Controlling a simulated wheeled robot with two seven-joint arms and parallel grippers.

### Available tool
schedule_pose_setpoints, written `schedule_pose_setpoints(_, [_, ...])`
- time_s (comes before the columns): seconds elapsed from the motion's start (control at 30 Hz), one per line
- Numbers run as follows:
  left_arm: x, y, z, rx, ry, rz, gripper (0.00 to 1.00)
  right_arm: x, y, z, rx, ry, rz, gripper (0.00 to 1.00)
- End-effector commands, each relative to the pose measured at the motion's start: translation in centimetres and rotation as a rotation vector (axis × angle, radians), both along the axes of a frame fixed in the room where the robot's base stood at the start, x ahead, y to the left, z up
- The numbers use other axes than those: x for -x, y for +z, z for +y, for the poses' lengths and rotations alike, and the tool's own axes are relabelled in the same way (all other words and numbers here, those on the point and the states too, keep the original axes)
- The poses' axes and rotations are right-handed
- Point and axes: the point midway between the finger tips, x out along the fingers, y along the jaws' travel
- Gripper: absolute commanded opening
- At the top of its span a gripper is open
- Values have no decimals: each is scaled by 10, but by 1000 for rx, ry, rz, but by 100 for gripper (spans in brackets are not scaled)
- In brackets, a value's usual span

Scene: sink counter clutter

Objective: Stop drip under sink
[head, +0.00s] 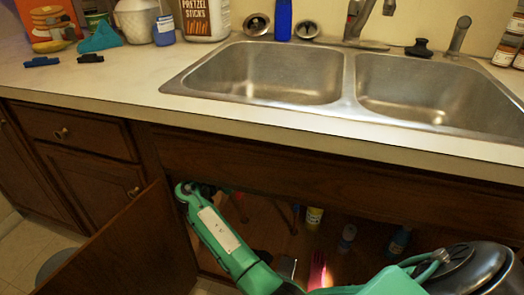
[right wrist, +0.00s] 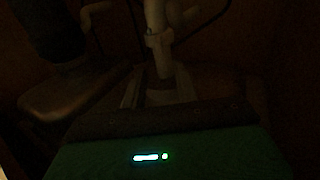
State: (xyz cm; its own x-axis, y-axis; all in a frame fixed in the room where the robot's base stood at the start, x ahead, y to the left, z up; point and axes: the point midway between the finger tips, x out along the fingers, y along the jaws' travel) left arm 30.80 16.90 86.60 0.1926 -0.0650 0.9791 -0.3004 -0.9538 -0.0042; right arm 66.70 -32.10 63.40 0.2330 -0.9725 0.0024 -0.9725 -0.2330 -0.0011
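The double sink (head: 270,72) is set in the counter, with the open cabinet below it. In the right wrist view, very dark, a pale upright pipe (right wrist: 155,40) with a collar-like fitting stands just beyond my right gripper (right wrist: 160,100). The green housing with small lights at the bottom is mine. In the head view my right arm enters at the lower right. A teal arm link of mine spans the cabinet opening beside the open door (head: 120,250). My left gripper is not clearly visible. No drip shows.
Inside the cabinet are a yellow bottle (head: 313,218), a pale bottle (head: 347,238), a blue bottle (head: 398,242) and a pink-red lit object (head: 317,270). The counter edge (head: 300,123) overhangs the opening. A dark brown rounded form (right wrist: 75,90) is left of the pipe.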

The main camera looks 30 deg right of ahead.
Motion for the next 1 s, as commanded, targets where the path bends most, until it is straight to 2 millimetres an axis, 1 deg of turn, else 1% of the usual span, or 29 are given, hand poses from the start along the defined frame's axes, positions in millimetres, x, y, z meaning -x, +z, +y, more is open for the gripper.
schedule_pose_setpoints(0.1, [1, 0, 1, 3, 1, -17, 36, -5, 0, -25, 2, -3, 0, 31])
schedule_pose_setpoints(0.3, [1, 1, 1, 5, 1, -33, 36, -14, -1, -63, 1, -1, 2, 31])
schedule_pose_setpoints(0.5, [1, 2, 1, 5, 1, -40, 36, -21, -1, -88, 1, -1, 3, 31])
schedule_pose_setpoints(0.67, [0, 3, 0, 4, 0, -42, 36, -22, 0, -95, -1, 1, 2, 31])
schedule_pose_setpoints(0.9, [0, 3, 0, 4, 0, -42, 36, -22, 0, -95, 0, 1, 3, 31])
schedule_pose_setpoints(0.93, [0, 3, 0, 4, 0, -42, 36, -22, 0, -95, 0, 1, 3, 27])
schedule_pose_setpoints(1.0, [0, 3, 0, 4, 0, -42, 36, -22, 0, -95, 0, 1, 3, 13])
